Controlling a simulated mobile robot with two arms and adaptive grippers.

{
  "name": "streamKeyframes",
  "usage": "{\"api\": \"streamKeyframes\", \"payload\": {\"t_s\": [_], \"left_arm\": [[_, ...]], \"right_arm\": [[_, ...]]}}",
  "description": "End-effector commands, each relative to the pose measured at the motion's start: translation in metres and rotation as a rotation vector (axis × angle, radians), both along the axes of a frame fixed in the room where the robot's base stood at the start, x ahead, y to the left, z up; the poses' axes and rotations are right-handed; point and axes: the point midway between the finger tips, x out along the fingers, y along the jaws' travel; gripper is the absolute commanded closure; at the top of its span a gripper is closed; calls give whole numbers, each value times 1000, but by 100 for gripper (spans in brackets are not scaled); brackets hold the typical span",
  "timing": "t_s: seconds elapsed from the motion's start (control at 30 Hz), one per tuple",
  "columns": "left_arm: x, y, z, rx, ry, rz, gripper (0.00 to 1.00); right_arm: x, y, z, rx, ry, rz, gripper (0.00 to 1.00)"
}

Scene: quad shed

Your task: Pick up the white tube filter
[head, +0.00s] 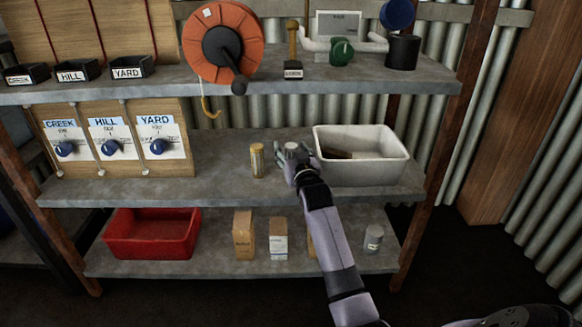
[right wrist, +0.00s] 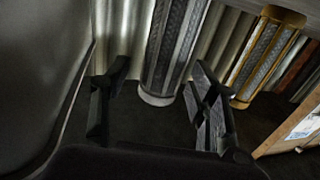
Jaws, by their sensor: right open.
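The white tube filter (head: 291,147) stands on the middle shelf, left of the white tray. In the head view only its pale top shows, and my right gripper hides the rest. In the right wrist view the filter (right wrist: 172,45) is a grey mesh tube with a white end, upright, just ahead of and between the spread fingers. My right gripper (head: 294,158) is open and empty, reaching in from the front; its fingers also show in the right wrist view (right wrist: 160,80). Whether they touch the filter cannot be told. My left gripper is not in view.
A yellow-ended tube filter (head: 257,160) stands close by on the left; it also shows in the right wrist view (right wrist: 268,55). The white tray (head: 362,172) is close on the right. A dial board (head: 120,140) stands further left. An orange reel (head: 222,42) sits above.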

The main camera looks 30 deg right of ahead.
Motion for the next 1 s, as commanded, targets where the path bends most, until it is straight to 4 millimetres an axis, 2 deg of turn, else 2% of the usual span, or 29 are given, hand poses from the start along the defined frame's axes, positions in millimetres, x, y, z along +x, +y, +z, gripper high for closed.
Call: {"api": "streamKeyframes", "payload": {"t_s": [0.27, 1.0], "left_arm": [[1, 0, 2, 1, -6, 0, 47], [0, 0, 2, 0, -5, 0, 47]], "right_arm": [[4, -1, 1, 0, 0, 0, 45], [3, -1, 0, 0, 0, 0, 94]]}}
